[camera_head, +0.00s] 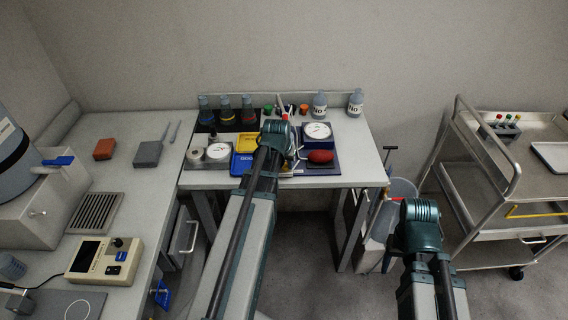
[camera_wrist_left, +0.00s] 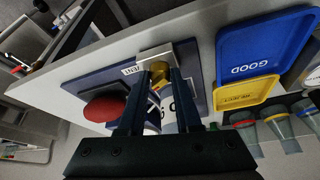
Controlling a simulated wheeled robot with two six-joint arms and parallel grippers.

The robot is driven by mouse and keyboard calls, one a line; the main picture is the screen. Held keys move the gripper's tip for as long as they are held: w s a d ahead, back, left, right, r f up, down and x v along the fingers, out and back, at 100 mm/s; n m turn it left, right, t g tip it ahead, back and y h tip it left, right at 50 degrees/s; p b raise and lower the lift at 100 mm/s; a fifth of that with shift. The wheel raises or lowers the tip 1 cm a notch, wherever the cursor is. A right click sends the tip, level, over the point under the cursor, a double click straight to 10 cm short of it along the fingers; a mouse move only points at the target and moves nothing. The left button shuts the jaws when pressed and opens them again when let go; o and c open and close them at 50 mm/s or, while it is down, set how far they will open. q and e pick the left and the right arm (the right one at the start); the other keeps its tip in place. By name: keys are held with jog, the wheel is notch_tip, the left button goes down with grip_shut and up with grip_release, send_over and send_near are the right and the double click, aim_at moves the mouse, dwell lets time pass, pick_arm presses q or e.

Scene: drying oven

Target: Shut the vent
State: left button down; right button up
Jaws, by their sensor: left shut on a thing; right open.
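The vent (camera_wrist_left: 157,78) is a small brass-coloured part at a pale metal block (camera_wrist_left: 170,55), beside a label reading VENT (camera_wrist_left: 133,69). It sits on a dark blue board (camera_head: 333,169) with a round white gauge (camera_head: 317,130) and a red bulb (camera_head: 320,156). The red bulb also shows in the left wrist view (camera_wrist_left: 103,107). My left gripper (camera_wrist_left: 159,72) is shut on the vent, with one finger on each side of it. My left wrist hides the vent in the head view. My right arm shows at lower right; its gripper is out of sight.
Blue (camera_head: 241,163) and yellow (camera_head: 246,143) trays lie left of the board. Flasks (camera_head: 248,108) and bottles (camera_head: 355,103) stand along the back. A metal cart (camera_head: 475,195) stands at the right. Floor shows between table and cart.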

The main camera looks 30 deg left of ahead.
pick_arm(q)
jog(key=n, duration=0.2)
jog(key=n+g+y, duration=0.1)
jog(key=n, duration=0.1)
jog(key=n+y, duration=0.1)
jog(key=n, duration=0.1)
jog(key=shift+w+d, duration=0.2)
jog(key=shift+d, duration=0.05)
jog(key=n+g, duration=0.1)
jog(key=n, duration=0.2)
jog(key=n+g+y, duration=0.1)
jog(key=n, duration=0.1)
jog(key=shift+w+d+n, duration=0.15)
jog(key=shift+n, duration=0.25)
jog(key=c, duration=0.6)
grip_release()
jog(key=shift+r, duration=0.1)
jog(key=p+v, duration=1.2)
jog(key=v, duration=0.1)
jog(key=shift+w+d+r+p, duration=0.15)
jog(key=shift+d+r+p, duration=0.1)
jog(key=shift+r+p, duration=0.1)
